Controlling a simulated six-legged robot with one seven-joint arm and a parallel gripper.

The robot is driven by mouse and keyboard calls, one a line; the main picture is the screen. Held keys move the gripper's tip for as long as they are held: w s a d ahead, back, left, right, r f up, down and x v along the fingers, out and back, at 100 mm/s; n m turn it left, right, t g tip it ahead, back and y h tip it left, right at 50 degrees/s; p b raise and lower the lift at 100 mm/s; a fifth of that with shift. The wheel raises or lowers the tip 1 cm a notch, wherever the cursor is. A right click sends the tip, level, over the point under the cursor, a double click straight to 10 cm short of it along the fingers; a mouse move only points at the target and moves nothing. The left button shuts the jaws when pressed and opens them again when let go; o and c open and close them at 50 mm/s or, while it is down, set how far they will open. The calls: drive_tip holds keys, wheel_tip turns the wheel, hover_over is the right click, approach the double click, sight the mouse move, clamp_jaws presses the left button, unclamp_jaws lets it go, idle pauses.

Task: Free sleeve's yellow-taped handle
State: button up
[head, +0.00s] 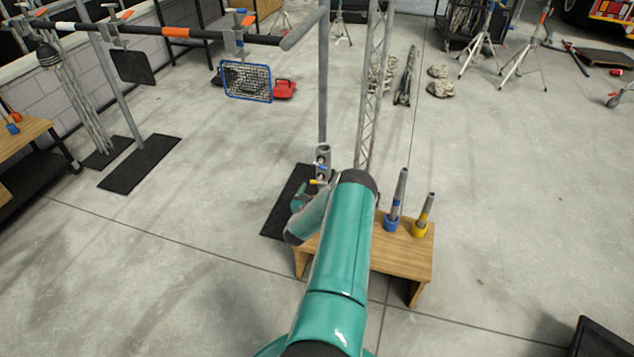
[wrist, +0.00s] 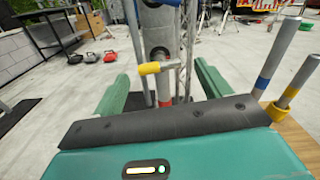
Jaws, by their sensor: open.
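The grey metal sleeve (head: 323,155) stands upright around the pole in the head view, just beyond my arm. It carries a blue-taped handle (head: 320,167) above and a yellow-taped handle (head: 317,182) below. In the wrist view the sleeve (wrist: 160,28) is close ahead, and its yellow-taped handle (wrist: 150,68) sticks out to the left, roughly level with my fingertips. My gripper (wrist: 161,74) is open, with one green finger on each side of the handle in the picture. I see no contact; the depth between them is hard to judge. My arm hides most of the gripper in the head view.
A wooden bench (head: 405,262) beside the sleeve holds a blue-banded rod (head: 397,200) and a yellow-banded rod (head: 424,213), close right of my gripper. A lattice truss (head: 373,90) stands behind. A black mat (head: 280,212) lies at the pole's base. Open floor lies farther right.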

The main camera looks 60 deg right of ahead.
sight(318, 182)
drive_tip(key=d, duration=0.3)
drive_tip(key=w+d, duration=0.1)
drive_tip(key=d, duration=0.1)
drive_tip(key=shift+d, duration=0.1)
drive_tip(key=shift+c, duration=0.3)
drive_tip(key=c, duration=0.9)
